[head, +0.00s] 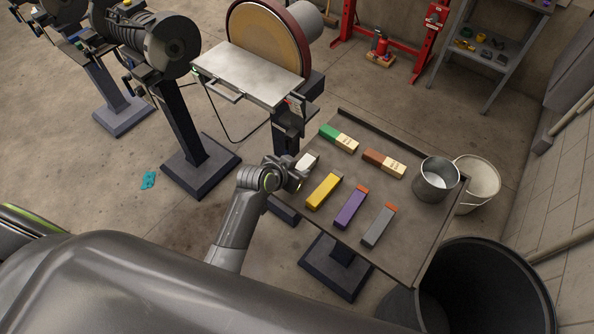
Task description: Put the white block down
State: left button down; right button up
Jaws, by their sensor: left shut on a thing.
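The white block (309,160) is at the left side of the dark tray table (409,262), partly hidden by my left gripper (299,172). The left gripper is shut on it, with the arm coming up from below. I cannot tell whether the block touches the tray or hangs just above it. My right gripper is not in view.
On the tray lie a green block (338,138), a brown block (384,163), a yellow block (323,191), a purple block (351,208) and a grey block (378,226). A metal bucket (435,180) stands at its right. A disc sander (250,77) is behind.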

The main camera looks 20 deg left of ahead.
pick_arm(q)
jog(key=shift+f, duration=0.7)
jog(key=shift+f, duration=0.1)
jog(key=c, duration=1.1)
grip_release()
jog(key=shift+o, duration=0.2)
jog(key=v, duration=1.2)
jog(key=shift+b, duration=0.4)
